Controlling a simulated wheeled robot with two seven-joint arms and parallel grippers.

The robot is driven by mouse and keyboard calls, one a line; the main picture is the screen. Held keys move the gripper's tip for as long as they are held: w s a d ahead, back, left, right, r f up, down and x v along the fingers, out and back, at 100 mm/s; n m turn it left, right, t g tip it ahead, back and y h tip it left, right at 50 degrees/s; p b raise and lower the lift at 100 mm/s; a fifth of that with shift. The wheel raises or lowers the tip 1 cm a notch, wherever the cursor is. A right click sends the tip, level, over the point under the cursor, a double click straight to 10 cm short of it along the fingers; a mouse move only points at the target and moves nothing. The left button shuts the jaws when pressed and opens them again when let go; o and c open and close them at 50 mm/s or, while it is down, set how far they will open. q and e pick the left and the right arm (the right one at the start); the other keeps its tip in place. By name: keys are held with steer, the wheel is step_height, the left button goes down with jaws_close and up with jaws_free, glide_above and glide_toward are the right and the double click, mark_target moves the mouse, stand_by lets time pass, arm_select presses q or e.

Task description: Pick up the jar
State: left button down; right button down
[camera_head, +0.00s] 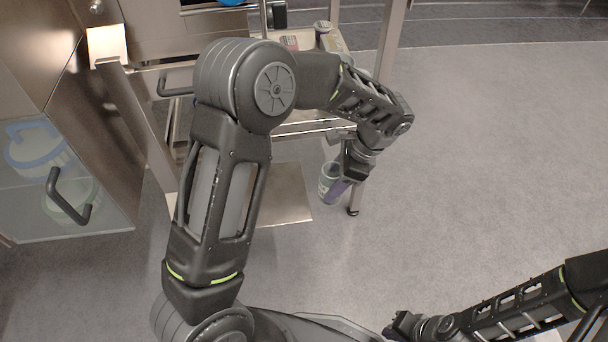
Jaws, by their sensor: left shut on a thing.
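A small jar (326,182) with a pale and purple label shows in the head view, right of the middle. The fingers hide part of the jar. My right gripper (396,327) is low at the bottom edge, far from the jar; its fingers are too small and dark to read.
A metal shelf cart (300,131) with several items, one a grey-topped container (323,28), stands behind my left arm. A metal cabinet (95,140) with a handle is at the left. Grey floor (490,160) lies open at the right.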

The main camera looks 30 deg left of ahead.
arm_select(q)
steer(key=d, duration=0.1)
steer(key=w+d, duration=0.1)
steer(key=d, duration=0.1)
steer(key=shift+w+d, duration=0.25)
steer(key=shift+d, duration=0.05)
stand_by(0.3)
steer(key=c, duration=1.2)
jaws_free()
jaws_close()
